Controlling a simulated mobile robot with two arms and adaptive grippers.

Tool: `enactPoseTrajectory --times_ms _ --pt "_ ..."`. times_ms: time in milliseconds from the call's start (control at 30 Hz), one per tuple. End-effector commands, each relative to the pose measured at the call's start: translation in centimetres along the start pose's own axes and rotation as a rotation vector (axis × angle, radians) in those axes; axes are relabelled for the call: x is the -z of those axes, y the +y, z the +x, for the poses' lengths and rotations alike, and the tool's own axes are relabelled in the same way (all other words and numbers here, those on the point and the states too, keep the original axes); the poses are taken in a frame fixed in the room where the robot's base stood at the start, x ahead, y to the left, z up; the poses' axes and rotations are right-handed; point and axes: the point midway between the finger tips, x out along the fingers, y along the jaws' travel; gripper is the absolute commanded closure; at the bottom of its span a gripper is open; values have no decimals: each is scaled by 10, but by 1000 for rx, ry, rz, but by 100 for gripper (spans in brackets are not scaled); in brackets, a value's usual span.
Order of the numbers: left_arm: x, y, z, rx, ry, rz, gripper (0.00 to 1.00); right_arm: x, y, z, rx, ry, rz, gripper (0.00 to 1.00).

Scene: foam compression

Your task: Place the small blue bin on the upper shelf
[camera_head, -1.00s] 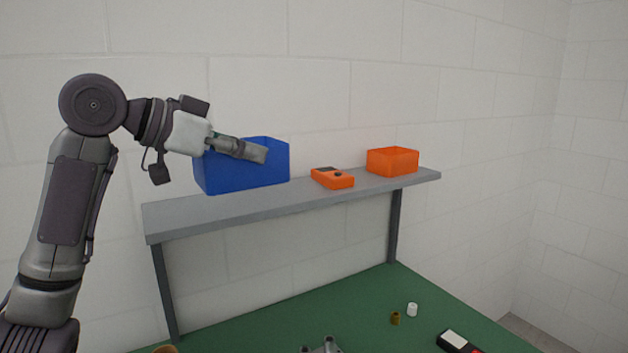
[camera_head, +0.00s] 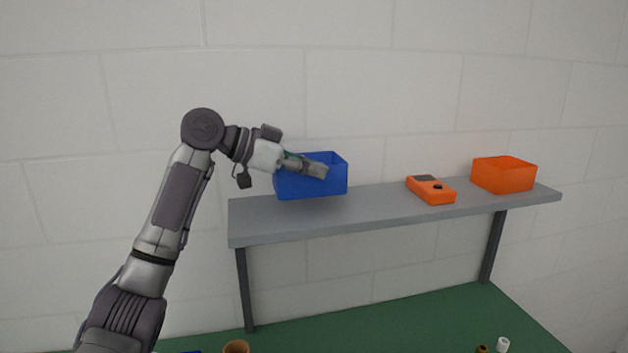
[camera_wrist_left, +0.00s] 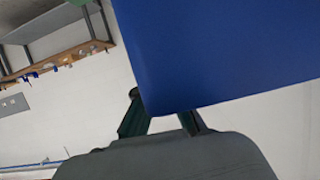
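The small blue bin (camera_head: 312,186) is upright at the left part of the grey upper shelf (camera_head: 375,212). Its lower edge shows near the shelf's back edge; I cannot tell whether it rests on the shelf or hangs just above it. My left gripper (camera_head: 318,170) reaches in from the left, with its fingers across the bin's upper near side. In the left wrist view the bin (camera_wrist_left: 220,50) fills the upper right, between and past the fingers (camera_wrist_left: 162,115), hiding part of one finger. The gripper looks shut on the bin's wall. My right gripper is out of view.
An orange meter (camera_head: 431,190) and an orange open bin (camera_head: 503,175) stand farther right on the shelf. The shelf is bare between blue bin and meter. Below is a green table (camera_head: 390,315) with a brown cup (camera_head: 237,347) and a white piece (camera_head: 503,345). A wall stands behind.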

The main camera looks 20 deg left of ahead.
Motion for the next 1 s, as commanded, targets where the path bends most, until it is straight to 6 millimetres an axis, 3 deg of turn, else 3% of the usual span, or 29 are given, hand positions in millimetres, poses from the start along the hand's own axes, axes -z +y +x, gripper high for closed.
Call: enactPoseTrajectory --times_ms 200,400,767,933,1000 --pt "-19 -3 6 -1 -1 -1 100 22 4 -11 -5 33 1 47" --pt "-38 -3 14 0 2 1 100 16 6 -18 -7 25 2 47" --pt "-43 -3 16 1 2 2 100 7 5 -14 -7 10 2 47" --pt "-42 -3 16 0 1 1 69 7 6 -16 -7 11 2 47" --pt "-42 -3 16 0 0 1 69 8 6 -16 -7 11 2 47"
